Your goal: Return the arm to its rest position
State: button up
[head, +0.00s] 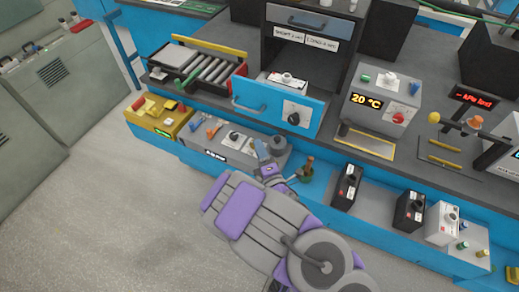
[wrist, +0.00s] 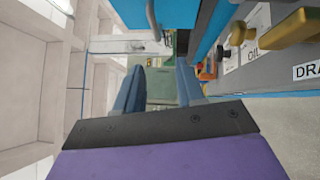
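My arm with grey and purple covers reaches up from the lower middle of the head view. My gripper (head: 266,154) is at its far end, small and partly lost against the grey device at the bench's front edge. In the wrist view my gripper (wrist: 160,82) shows two blue fingers standing apart, with only background between them. It holds nothing that I can see. Whether the fingers touch the grey device cannot be told.
The blue bench shelf carries a yellow device (head: 158,116), a grey device (head: 228,140) and black boxes (head: 346,187). An open blue drawer (head: 262,108) juts out above. A temperature unit (head: 384,103) stands on top. Floor at lower left (head: 100,220) is clear.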

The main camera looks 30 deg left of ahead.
dwell(0.4)
jog(key=w+d+r+m+t+h, duration=0.1)
jog(key=w+d+r+m+h, duration=0.1)
jog(key=w+d+m+h, duration=0.55)
jog(key=w+d+r+m+t+h, duration=0.1)
jog(key=w+d+m+h, duration=0.35)
jog(key=d, duration=0.55)
jog(key=s+d+r+m+g+h, duration=0.1)
jog(key=s+d+m+g+h, duration=0.15)
jog(key=d+m, duration=0.5)
jog(key=s+d+r+m+g, duration=0.3)
jog(key=s+d+r+g, duration=0.1)
jog(key=s, duration=0.8)
jog(key=s+d+r+m+g, duration=0.3)
jog(key=s+d+r+g, duration=0.2)
jog(key=s, duration=0.8)
jog(key=s+d+r+m+g, duration=0.4)
jog(key=s+d, duration=0.2)
jog(key=s, duration=0.6)
jog(key=shift+s+d+r+g, duration=0.15)
jog(key=shift+d+g, duration=0.15)
jog(key=shift+g, duration=0.05)
jog(key=shift+o, duration=0.2)
